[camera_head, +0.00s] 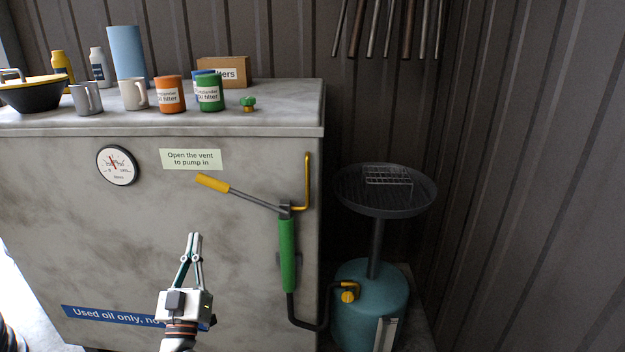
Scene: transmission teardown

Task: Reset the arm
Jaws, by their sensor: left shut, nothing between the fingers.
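My left gripper (194,237) is in front of the grey cabinet (75,215), below the left end of the pump handle. Its fingers point up and are shut with nothing between them. The pump handle (240,193) has a yellow grip and slopes down to the right to the top of a green pump body (287,255). The gripper is apart from the handle. My right gripper is out of view.
On the cabinet top stand two mugs (134,94), an orange can (169,95), a green can (209,94), a small green cap (248,103) and a black-and-yellow pan (34,95). A teal drum (370,300) with a dark dish (385,195) stands to the right.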

